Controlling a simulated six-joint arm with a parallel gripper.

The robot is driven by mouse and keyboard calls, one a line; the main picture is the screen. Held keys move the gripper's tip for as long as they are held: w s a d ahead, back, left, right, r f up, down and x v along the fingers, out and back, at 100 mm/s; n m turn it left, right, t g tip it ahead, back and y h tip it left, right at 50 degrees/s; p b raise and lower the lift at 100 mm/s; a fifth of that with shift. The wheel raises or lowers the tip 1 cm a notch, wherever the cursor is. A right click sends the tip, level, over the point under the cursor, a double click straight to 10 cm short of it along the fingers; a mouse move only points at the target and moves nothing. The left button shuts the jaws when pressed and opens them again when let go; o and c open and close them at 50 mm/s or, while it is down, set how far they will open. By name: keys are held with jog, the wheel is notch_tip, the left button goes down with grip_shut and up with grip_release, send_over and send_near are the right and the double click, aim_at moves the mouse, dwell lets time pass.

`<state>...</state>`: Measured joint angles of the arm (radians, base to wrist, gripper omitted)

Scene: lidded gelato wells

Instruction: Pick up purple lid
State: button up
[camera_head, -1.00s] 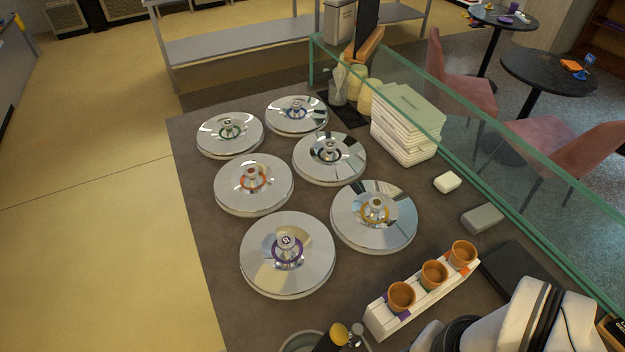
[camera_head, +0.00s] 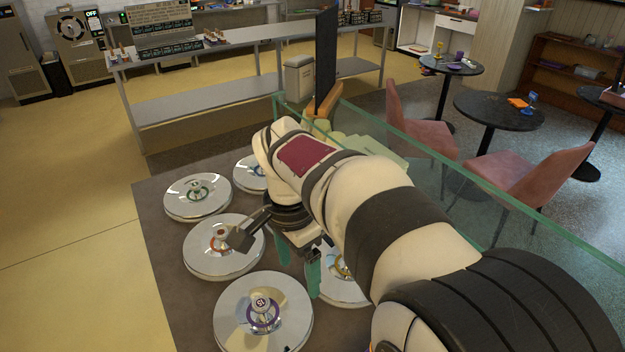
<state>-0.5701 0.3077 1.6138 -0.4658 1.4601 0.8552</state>
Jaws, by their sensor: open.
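The purple lid (camera_head: 240,330), a round shiny silver lid with a purple ring around its knob, lies at the front left of the counter. The knob, marked on top, stands upright and is unobstructed. My gripper (camera_head: 278,250) is open and empty. It hangs above the counter, behind the purple lid and slightly to its right, apart from it.
A green-ringed lid (camera_head: 185,207) and a partly hidden lid (camera_head: 246,180) lie farther back. My arm covers the right of the counter. A glass screen (camera_head: 470,185) runs along the far right side. Open floor is at left.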

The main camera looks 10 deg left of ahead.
jog(key=m, duration=0.1)
send_near(261, 302)
jog(key=shift+t, duration=0.4)
jog(key=f, duration=0.8)
jog(key=shift+d+f, duration=0.2)
jog(key=shift+f, duration=0.2)
grip_shut()
jog(key=shift+r, duration=0.1)
